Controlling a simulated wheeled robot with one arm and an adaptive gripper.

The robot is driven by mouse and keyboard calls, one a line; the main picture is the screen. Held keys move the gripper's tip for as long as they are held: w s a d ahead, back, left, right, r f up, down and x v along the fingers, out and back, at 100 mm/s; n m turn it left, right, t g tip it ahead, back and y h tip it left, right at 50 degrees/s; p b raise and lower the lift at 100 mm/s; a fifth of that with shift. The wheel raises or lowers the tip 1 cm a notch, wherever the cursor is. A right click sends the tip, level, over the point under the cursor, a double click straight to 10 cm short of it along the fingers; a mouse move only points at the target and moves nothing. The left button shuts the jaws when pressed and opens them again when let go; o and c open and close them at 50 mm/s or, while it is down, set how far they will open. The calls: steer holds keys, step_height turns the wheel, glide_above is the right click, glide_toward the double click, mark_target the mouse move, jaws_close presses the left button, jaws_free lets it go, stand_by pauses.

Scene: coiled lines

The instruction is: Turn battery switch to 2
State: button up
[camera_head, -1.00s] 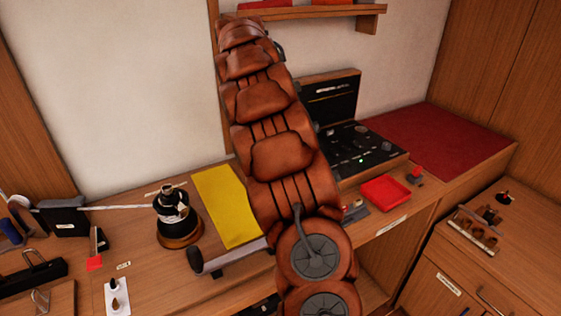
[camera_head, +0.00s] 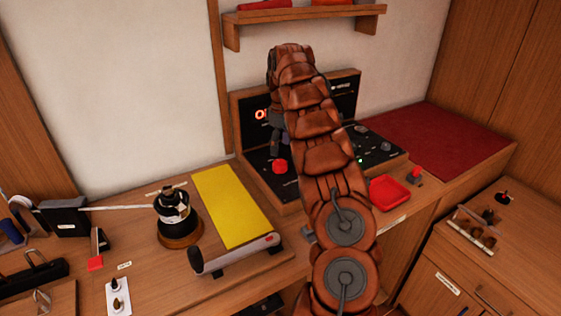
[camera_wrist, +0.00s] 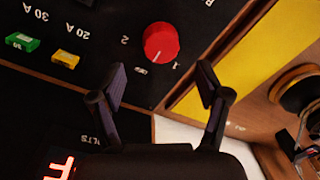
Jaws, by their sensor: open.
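The battery switch is a red round knob (camera_head: 280,166) on the black panel, left of my arm. In the wrist view the red knob (camera_wrist: 161,43) lies ahead of my fingertips, with a "2" on one side and a "1" by its lower right edge. In the head view my gripper (camera_head: 277,142) hangs just above the knob, partly hidden by my arm.
Green (camera_wrist: 22,42) and yellow (camera_wrist: 65,59) fuses sit near the knob. A yellow sheet (camera_head: 230,205) lies left of the panel, with a black winch-like drum (camera_head: 174,212) beside it.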

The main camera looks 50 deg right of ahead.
mark_target(280, 162)
steer(key=shift+s+a+f+p, duration=0.1)
steer(key=shift+f+p, duration=0.35)
steer(key=shift+f, duration=1.2)
steer(key=shift+a+f+p, duration=0.1)
steer(key=shift+f+p, duration=0.3)
steer(key=shift+f, duration=1.2)
steer(key=c, duration=1.2)
steer(key=shift+o, duration=0.2)
